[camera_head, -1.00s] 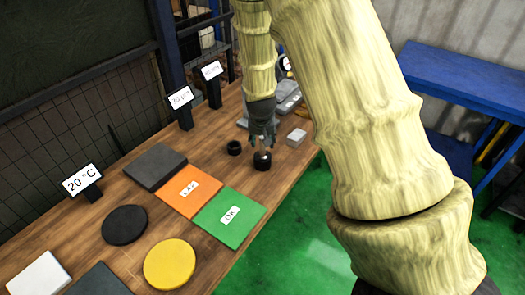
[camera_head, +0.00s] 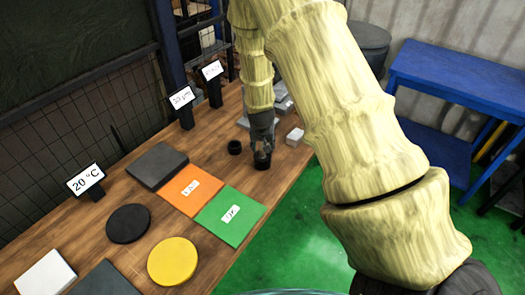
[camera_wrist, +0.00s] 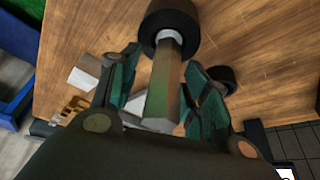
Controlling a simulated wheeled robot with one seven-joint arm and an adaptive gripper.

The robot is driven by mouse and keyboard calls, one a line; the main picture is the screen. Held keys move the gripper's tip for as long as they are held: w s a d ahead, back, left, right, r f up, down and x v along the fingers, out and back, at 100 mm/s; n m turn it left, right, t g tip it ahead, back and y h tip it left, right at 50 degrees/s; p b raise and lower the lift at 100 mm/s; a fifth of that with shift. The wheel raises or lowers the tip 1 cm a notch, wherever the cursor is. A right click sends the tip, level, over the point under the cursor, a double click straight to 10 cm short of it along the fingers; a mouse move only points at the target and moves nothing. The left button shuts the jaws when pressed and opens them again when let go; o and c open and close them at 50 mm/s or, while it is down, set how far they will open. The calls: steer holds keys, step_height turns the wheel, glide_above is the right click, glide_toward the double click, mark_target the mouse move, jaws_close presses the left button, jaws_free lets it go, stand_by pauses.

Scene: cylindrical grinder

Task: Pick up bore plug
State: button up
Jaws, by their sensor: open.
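The bore plug (camera_wrist: 163,95) shows in the wrist view as a grey hexagonal handle with a bright collar. Its far end meets a black round holder (camera_wrist: 168,18), and the lower part is hidden there. My gripper (camera_wrist: 160,65) is open, with its dark green fingers on either side of the handle. I cannot tell whether either finger touches it. In the head view, my gripper (camera_head: 262,150) points down over the black holder (camera_head: 262,163) on the wooden bench and hides most of the plug.
A second black ring (camera_head: 234,148) stands close to the left. A light grey block (camera_head: 295,137) is at the right near the bench edge. Orange (camera_head: 190,191) and green (camera_head: 230,215) plates lie in front. Sign stands (camera_head: 181,99) line the bench's back.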

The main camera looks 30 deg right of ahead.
jaws_close()
stand_by(0.4)
